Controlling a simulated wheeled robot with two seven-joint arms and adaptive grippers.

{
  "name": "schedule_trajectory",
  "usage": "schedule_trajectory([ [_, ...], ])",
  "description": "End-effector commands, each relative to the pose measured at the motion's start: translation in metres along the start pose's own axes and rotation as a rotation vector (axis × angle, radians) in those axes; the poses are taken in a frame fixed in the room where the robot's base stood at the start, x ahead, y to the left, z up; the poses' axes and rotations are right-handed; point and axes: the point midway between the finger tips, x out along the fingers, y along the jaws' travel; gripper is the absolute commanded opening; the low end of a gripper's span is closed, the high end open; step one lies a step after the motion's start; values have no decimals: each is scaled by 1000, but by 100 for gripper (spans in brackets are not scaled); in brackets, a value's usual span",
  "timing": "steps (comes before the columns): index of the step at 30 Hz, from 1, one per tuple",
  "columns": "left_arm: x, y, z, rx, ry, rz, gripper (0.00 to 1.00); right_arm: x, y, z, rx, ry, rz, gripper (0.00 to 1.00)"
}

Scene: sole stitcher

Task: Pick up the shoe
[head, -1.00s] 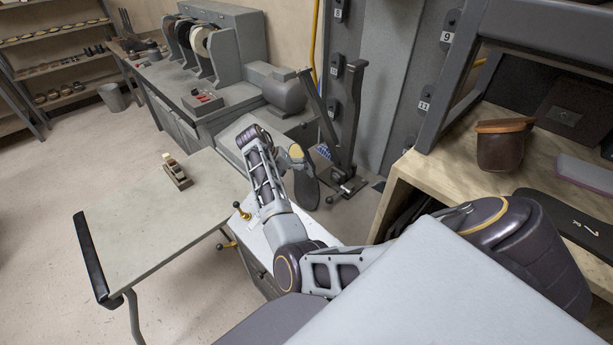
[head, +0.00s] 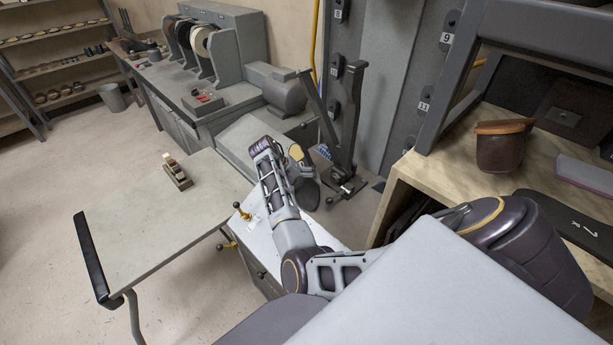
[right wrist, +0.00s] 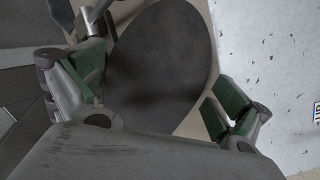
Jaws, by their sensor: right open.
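The shoe is dark, with a pale yellow patch near its top, and shows in the head view (head: 308,190) just right of my right forearm. In the right wrist view its broad dark oval surface (right wrist: 160,50) fills the space between the two green-padded fingers. My right gripper (right wrist: 162,88) is open, with one finger on each side of the shoe; I cannot tell whether either pad touches it. In the head view my own arm mostly hides this gripper. The shoe's lower part is hidden in the wrist view. My left gripper is out of view.
A light bench top (head: 160,225) to the left holds a small block-like item (head: 176,172). A grey machine (head: 228,55) stands behind. A wooden shelf (head: 450,165) on the right carries a brown pot-like item (head: 501,145). Open floor lies at the left.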

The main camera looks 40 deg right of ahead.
Motion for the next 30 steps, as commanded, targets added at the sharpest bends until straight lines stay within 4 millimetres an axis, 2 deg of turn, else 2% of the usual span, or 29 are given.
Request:
schedule_trajectory([
  [3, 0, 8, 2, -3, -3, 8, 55, 11, 0, 0, 0, 0, 0, 100],
  [8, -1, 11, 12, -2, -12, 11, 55, 16, 0, 0, 0, 0, -1, 100],
  [13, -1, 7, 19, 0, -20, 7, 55, 16, 0, 0, 0, 0, -1, 100],
  [20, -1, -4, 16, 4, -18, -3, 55, 16, 0, 0, 0, 0, -1, 100],
  [30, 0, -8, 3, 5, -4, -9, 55, 16, 0, 0, -1, 0, -1, 58],
])
